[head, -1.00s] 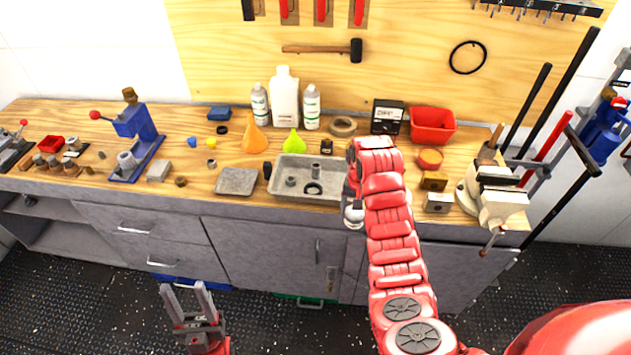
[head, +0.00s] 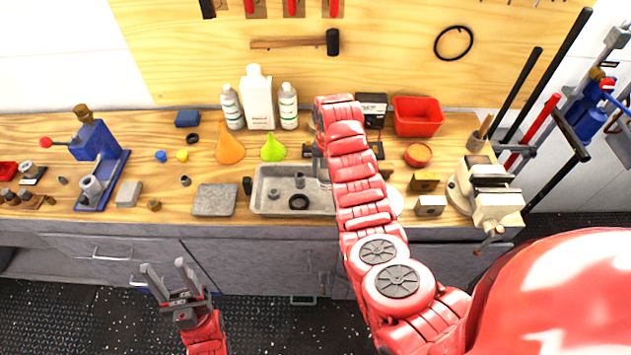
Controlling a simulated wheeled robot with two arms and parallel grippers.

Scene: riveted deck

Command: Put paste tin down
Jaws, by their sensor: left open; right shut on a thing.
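My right arm reaches over the bench, and its gripper (head: 321,168) is at the right end of the shallow grey metal tray (head: 270,208). The red arm links cover most of this gripper. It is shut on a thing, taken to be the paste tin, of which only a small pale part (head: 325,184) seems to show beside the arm. I cannot tell whether it touches the tray. My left gripper (head: 167,268) is open and empty, in front of the bench and away from the worktop.
The tray holds small metal parts and a black ring (head: 299,202). A grey plate (head: 214,200) lies left of it. Bottles (head: 257,100) and funnels (head: 230,147) stand behind. A red bin (head: 418,116), an orange round container (head: 418,155) and a vise (head: 487,190) are at right.

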